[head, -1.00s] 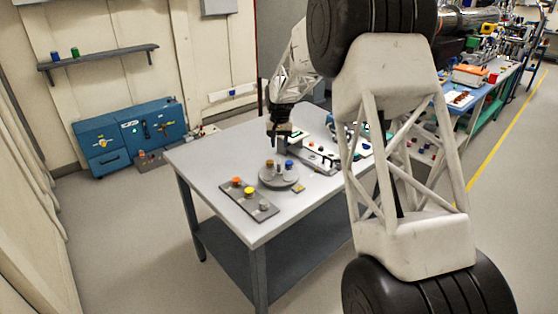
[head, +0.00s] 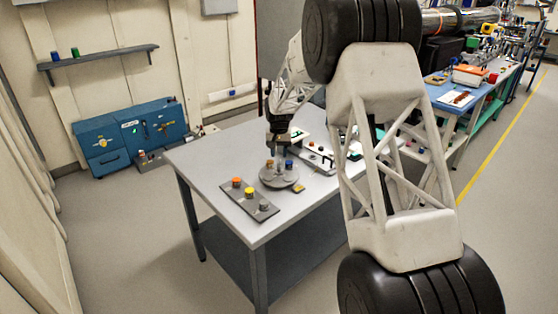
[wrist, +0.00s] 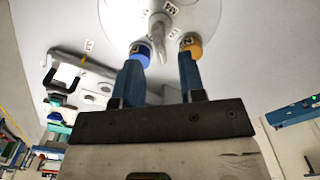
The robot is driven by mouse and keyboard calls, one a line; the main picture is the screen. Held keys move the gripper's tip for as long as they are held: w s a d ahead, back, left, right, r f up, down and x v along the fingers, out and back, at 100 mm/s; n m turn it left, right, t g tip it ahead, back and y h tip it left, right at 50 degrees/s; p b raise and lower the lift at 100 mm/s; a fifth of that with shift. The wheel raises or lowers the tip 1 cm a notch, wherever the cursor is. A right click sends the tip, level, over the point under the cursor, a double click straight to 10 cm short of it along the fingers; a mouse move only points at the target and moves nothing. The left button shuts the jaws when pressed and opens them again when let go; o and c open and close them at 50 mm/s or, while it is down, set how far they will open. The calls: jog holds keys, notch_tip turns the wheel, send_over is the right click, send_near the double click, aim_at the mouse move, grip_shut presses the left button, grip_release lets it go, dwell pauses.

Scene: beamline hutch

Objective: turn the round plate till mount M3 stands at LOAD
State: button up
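The round plate (head: 278,183) lies on the grey table; its pale face fills the top of the wrist view (wrist: 205,14). An orange-capped mount (head: 269,165) and a blue-capped mount (head: 289,165) stand on it; both show in the wrist view, orange (wrist: 191,44) and blue (wrist: 141,51). A grey peg (wrist: 158,32) stands between them. Small printed tags are too blurred to read, so I cannot tell which mount is M3 or where LOAD is. My gripper (wrist: 163,60) is open, its fingers apart, just above the plate near the two mounts. Contact cannot be told.
A grey rack (head: 262,212) with orange, yellow and grey pieces lies at the table's front left. A pale fixture (head: 318,158) stands right of the plate. A small yellowish block (head: 299,188) lies by the plate's edge. The table's left part is clear.

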aim_at(279, 161)
jog(key=shift+f, duration=1.85)
grip_shut()
